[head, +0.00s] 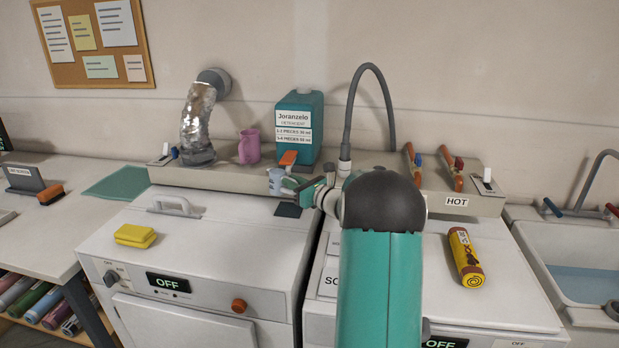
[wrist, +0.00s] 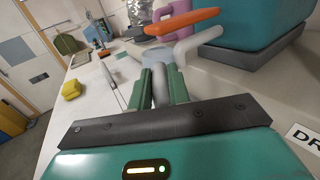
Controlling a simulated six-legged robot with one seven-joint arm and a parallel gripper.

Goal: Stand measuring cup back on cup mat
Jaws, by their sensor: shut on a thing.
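The measuring cup (head: 275,181) is small and pale blue-grey. In the head view it is held up in front of the teal detergent bottle (head: 300,130), near its orange lever (head: 288,158), and looks roughly upright. My gripper (head: 300,187) is shut on the cup's handle; the wrist view shows the handle (wrist: 160,88) between the fingers.
A pink jug (head: 249,147) and a foil duct (head: 197,125) stand left of the bottle. A yellow sponge (head: 135,236) lies on the left machine, and a yellow-brown tube (head: 465,257) on the right one. A flat teal mat (head: 117,183) is on the left table. The left machine's top is mostly clear.

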